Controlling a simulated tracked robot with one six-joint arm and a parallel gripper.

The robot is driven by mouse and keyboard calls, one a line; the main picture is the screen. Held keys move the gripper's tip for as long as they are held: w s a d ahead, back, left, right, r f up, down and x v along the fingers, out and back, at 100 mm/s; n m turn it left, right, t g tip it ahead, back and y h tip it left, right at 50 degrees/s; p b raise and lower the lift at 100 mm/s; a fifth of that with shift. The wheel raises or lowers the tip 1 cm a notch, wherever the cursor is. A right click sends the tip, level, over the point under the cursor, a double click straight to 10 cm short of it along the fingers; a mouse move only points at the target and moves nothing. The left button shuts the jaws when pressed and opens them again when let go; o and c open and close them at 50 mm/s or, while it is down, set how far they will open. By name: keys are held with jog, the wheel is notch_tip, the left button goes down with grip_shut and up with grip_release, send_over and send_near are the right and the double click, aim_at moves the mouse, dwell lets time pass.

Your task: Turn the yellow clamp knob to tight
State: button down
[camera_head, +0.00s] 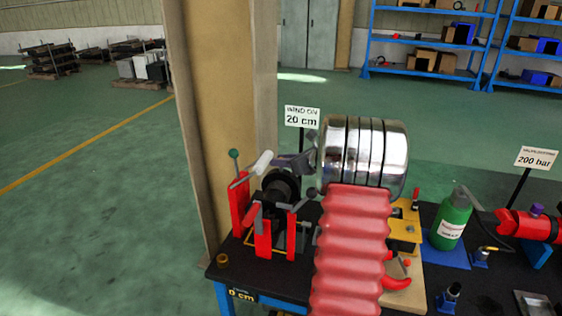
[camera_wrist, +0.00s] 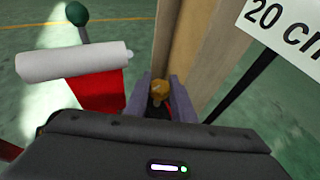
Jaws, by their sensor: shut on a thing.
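The yellow clamp knob (camera_wrist: 181,102) shows in the wrist view, low in the middle, between the two grey-purple fingers of my gripper (camera_wrist: 163,92). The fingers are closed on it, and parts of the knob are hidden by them. The angle to which the knob is turned cannot be read. In the head view my gripper is beside the red stand (camera_head: 239,203) with a white roller handle (camera_head: 263,162) and a green ball lever (camera_head: 234,154). The knob is not visible in the head view.
A "WIND ON 20 cm" sign (camera_head: 302,116) stands behind my gripper. A green bottle (camera_head: 451,220), a red cylinder (camera_head: 528,226) and a "200 bar" sign (camera_head: 536,157) are to the right. A tan post (camera_head: 215,110) rises close behind. A small brass ring (camera_head: 222,260) lies at the table's left.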

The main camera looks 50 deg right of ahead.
jog(key=shift+w+r+m+h, duration=0.1)
jog(key=shift+r+m+h, duration=0.05)
jog(key=shift+m+h, duration=0.95)
jog(key=c, duration=1.5)
grip_release()
jog(key=shift+s, duration=0.2)
jog(key=v, duration=1.3)
jog(key=shift+s+a+r, duration=0.15)
jog(key=shift+a, duration=0.05)
